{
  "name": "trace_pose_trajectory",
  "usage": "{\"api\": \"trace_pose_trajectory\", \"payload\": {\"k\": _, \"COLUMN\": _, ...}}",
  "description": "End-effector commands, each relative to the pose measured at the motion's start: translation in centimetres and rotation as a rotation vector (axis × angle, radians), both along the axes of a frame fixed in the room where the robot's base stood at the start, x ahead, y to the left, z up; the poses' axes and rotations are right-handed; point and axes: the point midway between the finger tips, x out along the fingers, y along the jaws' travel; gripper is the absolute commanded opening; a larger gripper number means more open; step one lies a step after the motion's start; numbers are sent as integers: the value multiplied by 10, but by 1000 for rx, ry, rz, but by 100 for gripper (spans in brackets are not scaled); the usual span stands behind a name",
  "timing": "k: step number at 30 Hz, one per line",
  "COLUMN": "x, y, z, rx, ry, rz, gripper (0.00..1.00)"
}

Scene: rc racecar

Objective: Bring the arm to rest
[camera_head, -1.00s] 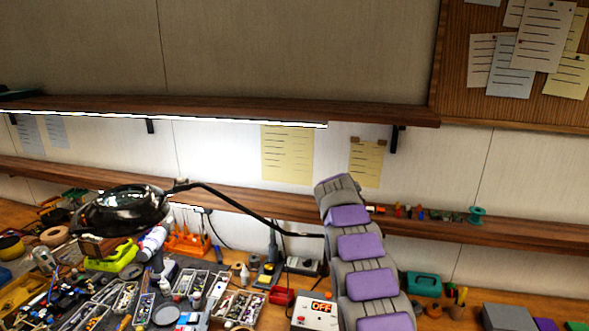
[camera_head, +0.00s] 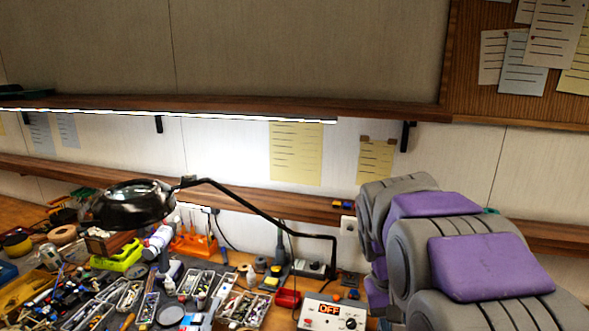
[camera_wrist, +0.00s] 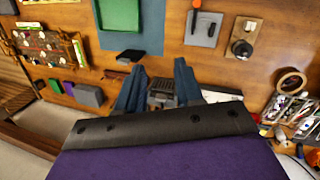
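My arm (camera_head: 470,265), with purple pads on grey links, fills the right side of the head view. It is bent and close to the camera. It hides part of the bench and lower shelf. My gripper (camera_wrist: 159,68) shows in the wrist view as two blue-grey fingers. They are apart, with a clear gap between their tips, and nothing is seen held at the tips. A dark grey ribbed part shows between the finger bases; I cannot tell if it is mine. The gripper is out of sight in the head view.
The bench holds a black magnifier lamp (camera_head: 133,203), a white box reading OFF (camera_head: 332,314) and trays of small parts (camera_head: 245,308). A wooden shelf (camera_head: 290,205) runs along the wall. The wrist view shows a tape roll (camera_wrist: 291,82) and a blue-grey mat (camera_wrist: 132,30).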

Motion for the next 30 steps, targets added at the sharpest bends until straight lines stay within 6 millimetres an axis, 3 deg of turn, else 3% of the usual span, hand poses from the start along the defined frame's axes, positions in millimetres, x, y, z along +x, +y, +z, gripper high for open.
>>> {"api": "trace_pose_trajectory", "payload": {"k": 3, "x": -41, "y": 7, "z": -9, "rx": 34, "ry": 7, "rz": 10, "gripper": 36}}
{"api": "trace_pose_trajectory", "payload": {"k": 8, "x": -94, "y": 18, "z": -23, "rx": 83, "ry": 10, "rz": 22, "gripper": 36}}
{"api": "trace_pose_trajectory", "payload": {"k": 18, "x": -205, "y": 42, "z": -70, "rx": 179, "ry": 20, "rz": 44, "gripper": 36}}
{"api": "trace_pose_trajectory", "payload": {"k": 24, "x": -245, "y": 52, "z": -92, "rx": 214, "ry": 22, "rz": 50, "gripper": 36}}
{"api": "trace_pose_trajectory", "payload": {"k": 30, "x": -256, "y": 54, "z": -98, "rx": 223, "ry": 22, "rz": 52, "gripper": 36}}
